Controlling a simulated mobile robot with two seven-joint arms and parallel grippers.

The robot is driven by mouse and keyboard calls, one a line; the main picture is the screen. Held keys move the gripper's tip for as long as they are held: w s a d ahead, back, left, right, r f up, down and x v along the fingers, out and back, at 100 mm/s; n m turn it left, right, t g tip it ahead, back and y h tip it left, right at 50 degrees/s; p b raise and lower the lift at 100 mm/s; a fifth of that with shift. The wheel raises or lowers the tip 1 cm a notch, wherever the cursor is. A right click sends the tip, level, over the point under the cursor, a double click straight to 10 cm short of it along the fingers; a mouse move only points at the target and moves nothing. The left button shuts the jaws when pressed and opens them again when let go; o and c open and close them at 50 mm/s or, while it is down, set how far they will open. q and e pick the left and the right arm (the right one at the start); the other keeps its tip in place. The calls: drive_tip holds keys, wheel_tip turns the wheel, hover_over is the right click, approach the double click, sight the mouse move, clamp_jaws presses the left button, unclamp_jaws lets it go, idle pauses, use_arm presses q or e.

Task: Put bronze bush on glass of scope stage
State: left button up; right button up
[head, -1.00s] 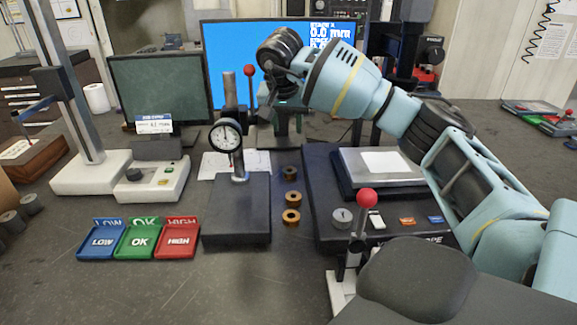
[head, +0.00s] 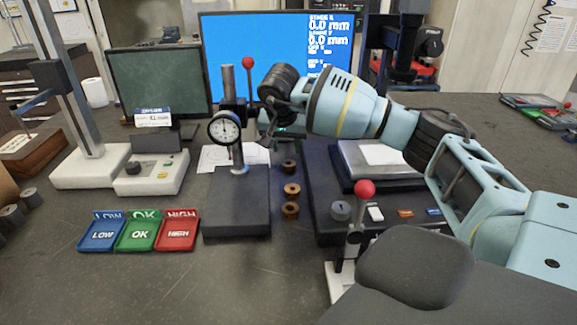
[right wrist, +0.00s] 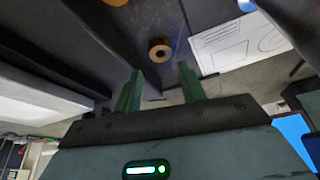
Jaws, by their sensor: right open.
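Two bronze bushes, the nearer bush (head: 291,210) and the one behind it (head: 292,190), stand in a short row with a darker ring (head: 289,166) between the dial gauge base and the scope base. The scope stage (head: 345,160) is at the right, with a pale glass patch (head: 384,154) on top, partly behind my right arm. My right gripper (right wrist: 160,72) is open and empty; its green fingers point toward a bronze bush (right wrist: 159,50), apart from it. In the head view the right gripper hangs above and behind the row. My left gripper is not in view.
A dial gauge stand (head: 236,205) stands left of the row. A red-knobbed lever (head: 365,188) rises in front of the scope base (head: 325,225). LOW, OK and HIGH trays (head: 137,234) lie at front left. Bench is clear in front of the bushes.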

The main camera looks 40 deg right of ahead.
sight(288, 160)
drive_tip(key=x, duration=0.7)
drive_tip(key=shift+d+f, duration=0.1)
drive_tip(key=shift+f, duration=0.1)
drive_tip(key=shift+c, duration=0.3)
drive_tip(key=c, duration=0.8)
drive_tip(key=shift+r, duration=0.1)
wheel_tip(288, 160, up, 28)
drive_tip(key=shift+f, duration=0.1)
